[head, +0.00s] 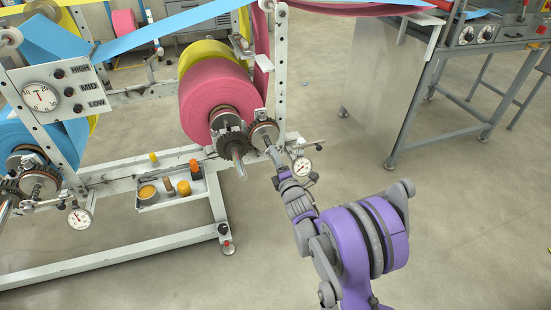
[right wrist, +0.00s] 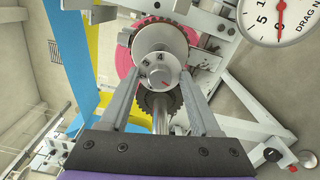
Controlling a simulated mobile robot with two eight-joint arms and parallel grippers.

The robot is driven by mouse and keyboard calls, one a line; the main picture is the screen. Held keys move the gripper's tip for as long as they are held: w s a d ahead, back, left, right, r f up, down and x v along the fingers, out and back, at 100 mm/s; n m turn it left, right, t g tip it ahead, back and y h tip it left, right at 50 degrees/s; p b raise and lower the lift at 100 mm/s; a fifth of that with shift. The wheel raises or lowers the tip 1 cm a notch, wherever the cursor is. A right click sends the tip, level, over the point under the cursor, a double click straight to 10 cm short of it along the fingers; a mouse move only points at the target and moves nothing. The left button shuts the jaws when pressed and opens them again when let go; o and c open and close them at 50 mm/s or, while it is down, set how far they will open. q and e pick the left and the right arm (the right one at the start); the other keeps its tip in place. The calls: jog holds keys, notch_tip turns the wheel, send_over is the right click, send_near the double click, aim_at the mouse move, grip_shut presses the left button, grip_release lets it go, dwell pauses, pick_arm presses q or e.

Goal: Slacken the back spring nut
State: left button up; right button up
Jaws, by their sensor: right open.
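A round grey nut with number marks (right wrist: 160,76), a "4" showing, faces the right wrist camera in front of a larger pale disc (right wrist: 160,42). My right gripper (right wrist: 161,82) is open, with one finger on each side of the nut. I cannot tell whether the fingers touch it. In the head view my right gripper (head: 274,157) reaches the brake hardware beside the pink roll (head: 212,98), and its fingers hide the nut there. A brake disc (head: 263,132) shows just beyond it. My left gripper is not in view.
A drag dial (head: 302,166) sits close right of my right gripper; it also shows in the wrist view (right wrist: 281,15). A shaft end (head: 237,163) sticks out to the left. A parts tray (head: 148,203) is on the lower frame. Floor in front is clear.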

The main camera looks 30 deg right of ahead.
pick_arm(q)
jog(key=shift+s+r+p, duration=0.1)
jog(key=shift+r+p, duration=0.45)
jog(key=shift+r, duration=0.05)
pick_arm(e)
jog(key=v, duration=1)
jog(key=shift+s, duration=0.35)
jog(key=s+a+f+m+g+y, duration=0.2)
jog(key=s+a+m+g, duration=0.55)
jog(key=s, duration=0.65)
jog(key=s+a+f+m+g+y, duration=0.15)
jog(key=s+a+m+g, duration=0.35)
jog(key=s+a+m, duration=0.65)
pick_arm(q)
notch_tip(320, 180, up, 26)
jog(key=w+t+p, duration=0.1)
jog(key=p, duration=2.1)
pick_arm(e)
notch_tip(320, 180, up, 26)
jog(key=d+n, duration=0.1)
jog(key=shift+s+d+n+y, duration=0.2)
jog(key=shift+s+n+y, duration=0.1)
jog(key=shift+s+y, duration=0.15)
